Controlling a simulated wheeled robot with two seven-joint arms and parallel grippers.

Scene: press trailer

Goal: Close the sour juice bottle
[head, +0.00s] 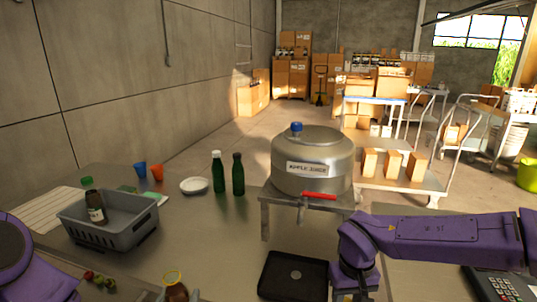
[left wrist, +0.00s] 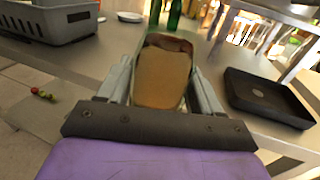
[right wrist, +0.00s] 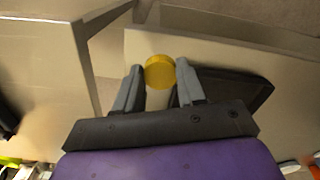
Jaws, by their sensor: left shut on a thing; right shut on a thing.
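A brown bottle (head: 177,291) with a yellow ring at its top shows at the bottom edge of the head view; I take it as the sour juice bottle. My left gripper (head: 176,297) is shut on it. In the left wrist view the bottle (left wrist: 163,75) fills the space between the fingers, with a tan face and a dark brown upper part. My right gripper (right wrist: 160,88) is shut on a round yellow cap (right wrist: 160,71), apart from the bottle.
A grey basket (head: 115,235) holds a brown bottle (head: 96,207). Two green bottles (head: 219,172) (head: 238,174), a white plate (head: 194,185), and blue and orange cups (head: 157,172) stand behind. The apple juice tank (head: 310,165) and black tray (head: 293,277) are right of centre. Bare metal table lies between.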

